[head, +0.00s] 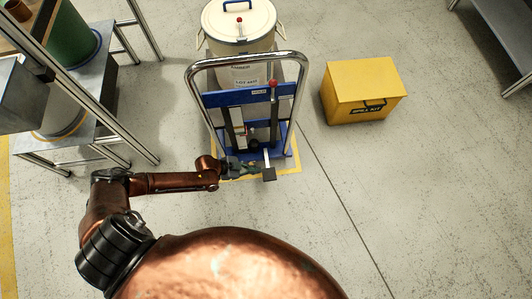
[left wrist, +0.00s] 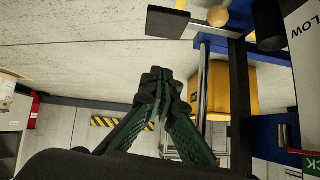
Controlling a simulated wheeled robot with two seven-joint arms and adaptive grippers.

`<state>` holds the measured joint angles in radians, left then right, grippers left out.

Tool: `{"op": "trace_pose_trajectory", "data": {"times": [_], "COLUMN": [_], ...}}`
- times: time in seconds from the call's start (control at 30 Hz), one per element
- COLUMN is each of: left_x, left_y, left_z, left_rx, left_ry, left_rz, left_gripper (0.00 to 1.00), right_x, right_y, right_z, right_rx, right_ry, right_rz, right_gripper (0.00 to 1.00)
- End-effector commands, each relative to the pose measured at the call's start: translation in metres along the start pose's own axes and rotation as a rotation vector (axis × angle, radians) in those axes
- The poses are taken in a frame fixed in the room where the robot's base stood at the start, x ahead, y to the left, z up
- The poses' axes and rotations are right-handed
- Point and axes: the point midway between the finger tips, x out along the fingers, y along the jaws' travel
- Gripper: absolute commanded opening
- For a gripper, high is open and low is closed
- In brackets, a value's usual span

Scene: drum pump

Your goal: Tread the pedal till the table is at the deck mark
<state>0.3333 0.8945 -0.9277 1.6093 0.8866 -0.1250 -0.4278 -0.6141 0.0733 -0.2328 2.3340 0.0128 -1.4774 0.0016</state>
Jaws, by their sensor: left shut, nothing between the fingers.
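The blue lift table cart (head: 224,98) stands in the middle of the head view with its chrome push handle (head: 247,55) towards me. A white lidded drum (head: 238,22) is on it. The dark foot pedal (head: 268,174) sticks out low at the cart's near side. It also shows as a dark block in the left wrist view (left wrist: 172,22). My left gripper (head: 254,169) is shut and empty, low beside the pedal's left; I cannot tell whether they touch. Its green fingers meet in the left wrist view (left wrist: 160,88). The deck mark cannot be made out; part of a label reads "LOW" (left wrist: 302,32).
A yellow spill kit box (head: 362,90) stands on the floor right of the cart. A metal rack (head: 75,120) with drums is at the left. A grey shelf (head: 500,35) is at the top right. Floor in front of the cart's right side is clear.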

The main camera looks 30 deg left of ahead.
Motion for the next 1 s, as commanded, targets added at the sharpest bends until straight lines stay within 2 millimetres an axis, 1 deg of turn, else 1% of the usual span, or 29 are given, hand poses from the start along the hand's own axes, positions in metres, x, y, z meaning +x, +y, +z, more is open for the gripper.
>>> {"op": "trace_pose_trajectory", "data": {"times": [0.03, 0.23, 0.4, 0.67, 0.8, 0.87, 0.93, 1.0], "left_x": [-0.006, -0.022, -0.025, -0.024, -0.015, -0.007, 0.006, 0.020], "left_y": [-0.005, -0.011, -0.011, -0.011, -0.009, -0.009, -0.007, -0.006], "left_z": [-0.001, 0.000, 0.001, 0.001, 0.002, 0.003, 0.004, 0.005], "left_rx": [-0.014, -0.086, -0.104, -0.103, -0.104, -0.105, -0.105, -0.105], "left_ry": [-0.012, -0.046, -0.053, -0.052, -0.052, -0.052, -0.051, -0.050], "left_rz": [0.017, 0.058, 0.065, 0.064, 0.065, 0.066, 0.066, 0.066], "left_gripper": [0.00, 0.00, 0.00, 0.00, 0.00, 0.00, 0.00, 0.00], "right_x": [-0.002, -0.009, -0.011, -0.011, -0.010, -0.023, -0.034, -0.019], "right_y": [-0.001, -0.001, -0.002, -0.002, -0.002, -0.004, -0.005, -0.010], "right_z": [0.000, -0.001, -0.001, -0.001, 0.001, -0.001, 0.000, -0.009], "right_rx": [0.000, 0.001, 0.001, 0.001, 0.001, 0.003, 0.004, -0.004], "right_ry": [0.000, 0.002, 0.002, 0.002, -0.006, 0.004, 0.007, 0.035], "right_rz": [-0.001, -0.003, -0.003, -0.003, -0.004, -0.007, -0.011, -0.026], "right_gripper": [0.00, 0.00, 0.00, 0.00, 0.00, 0.00, 0.00, 0.00]}}
